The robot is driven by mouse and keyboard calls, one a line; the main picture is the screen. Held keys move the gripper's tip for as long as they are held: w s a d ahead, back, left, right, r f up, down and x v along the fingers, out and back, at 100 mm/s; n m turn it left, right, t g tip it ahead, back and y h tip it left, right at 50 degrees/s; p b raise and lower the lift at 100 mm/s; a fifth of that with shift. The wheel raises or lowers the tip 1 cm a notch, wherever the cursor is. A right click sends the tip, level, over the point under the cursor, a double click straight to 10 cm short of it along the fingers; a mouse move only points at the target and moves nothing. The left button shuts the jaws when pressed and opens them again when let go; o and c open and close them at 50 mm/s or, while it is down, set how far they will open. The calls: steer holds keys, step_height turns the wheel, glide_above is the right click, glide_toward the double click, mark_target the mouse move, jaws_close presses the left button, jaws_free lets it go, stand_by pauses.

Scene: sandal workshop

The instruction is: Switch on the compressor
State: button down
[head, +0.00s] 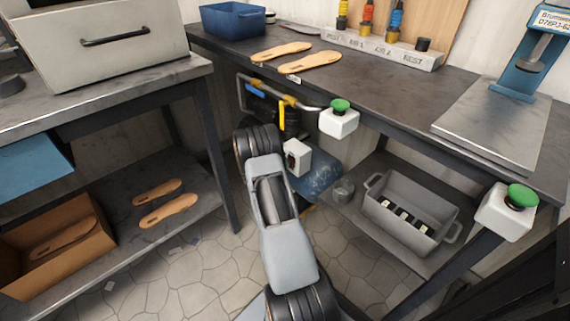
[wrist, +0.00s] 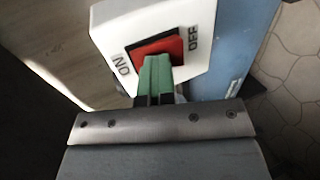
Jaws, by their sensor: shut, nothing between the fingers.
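The compressor (head: 318,180) is a blue tank under the workbench in the head view, partly hidden by my arm. Its white switch box (head: 298,155) faces left there. In the wrist view the switch box (wrist: 190,28) fills the upper middle, with blue tank beside it on the right. A red rocker switch (wrist: 147,50) sits on its face, marked ON at the left and OFF at the right. My gripper (wrist: 156,65) is shut and empty, its green fingertips overlapping the rocker's lower middle. I cannot tell whether they touch it. The head view does not clearly show my gripper.
The workbench (head: 375,97) above the compressor has two white boxes with green buttons (head: 340,105) (head: 521,195) at its front edge. A grey bin (head: 383,214) stands on the lower shelf at right. A second table (head: 110,97) stands at left. Tiled floor lies between.

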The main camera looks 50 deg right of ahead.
steer(key=s+p+v, duration=0.1)
steer(key=p+v, duration=0.1)
steer(key=v, duration=1.2)
steer(key=shift+w+p, duration=0.3)
steer(key=shift+w, duration=0.2)
steer(key=s+a+r+t+y, duration=0.1)
steer(key=s+a+r+y, duration=0.3)
steer(key=a, duration=0.5)
steer(key=s+a+r+t+y, duration=0.1)
steer(key=s+a+r+y, duration=0.4)
steer(key=s+a+r, duration=0.2)
steer(key=s+a+r+t+y, duration=0.1)
steer(key=s+a+r+y, duration=0.3)
steer(key=a, duration=0.6)
steer(key=s+r, duration=0.1)
steer(key=s, duration=0.1)
steer(key=shift+s+a+r+n+t+y, duration=0.35)
steer(key=shift+s+a+n+t+y, duration=0.05)
steer(key=shift+s, duration=0.1)
